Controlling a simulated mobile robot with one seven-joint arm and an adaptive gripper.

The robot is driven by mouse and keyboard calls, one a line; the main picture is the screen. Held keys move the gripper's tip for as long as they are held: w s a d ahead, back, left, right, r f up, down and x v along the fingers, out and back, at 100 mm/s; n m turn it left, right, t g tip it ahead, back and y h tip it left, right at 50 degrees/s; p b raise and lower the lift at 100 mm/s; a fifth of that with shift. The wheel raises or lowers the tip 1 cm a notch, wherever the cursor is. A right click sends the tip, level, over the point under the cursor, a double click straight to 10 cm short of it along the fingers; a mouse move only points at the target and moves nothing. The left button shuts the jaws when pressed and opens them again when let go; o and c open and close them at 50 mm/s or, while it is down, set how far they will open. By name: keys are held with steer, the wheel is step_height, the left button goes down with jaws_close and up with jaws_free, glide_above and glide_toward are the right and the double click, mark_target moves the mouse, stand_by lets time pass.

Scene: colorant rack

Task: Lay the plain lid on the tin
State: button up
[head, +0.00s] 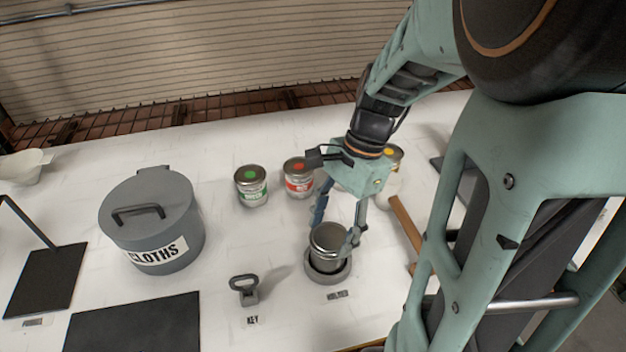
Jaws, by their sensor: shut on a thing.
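A bare metal tin (323,258) stands upright in a round grey holder (328,278) near the front of the white table. A plain silver lid (328,236), with no coloured dot, shows at the top of the tin. My gripper (335,238) comes down from above, with one finger behind and left of the lid and the other at its right side. It is shut on the plain lid. I cannot tell whether the lid is fully seated, as the fingers hide part of its edge.
Tins with green (251,185), red (298,178) and yellow (393,155) dots stand behind. A grey CLOTHS bin (150,222) is at left. A KEY tool (245,289) stands left of the holder. A wooden handle (404,222) lies right, near my arm. A dark mat (135,325) lies in front.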

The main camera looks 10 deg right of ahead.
steer(key=shift+f, duration=0.3)
steer(key=o, duration=0.8)
steer(key=shift+o, duration=0.2)
steer(key=shift+r, duration=0.15)
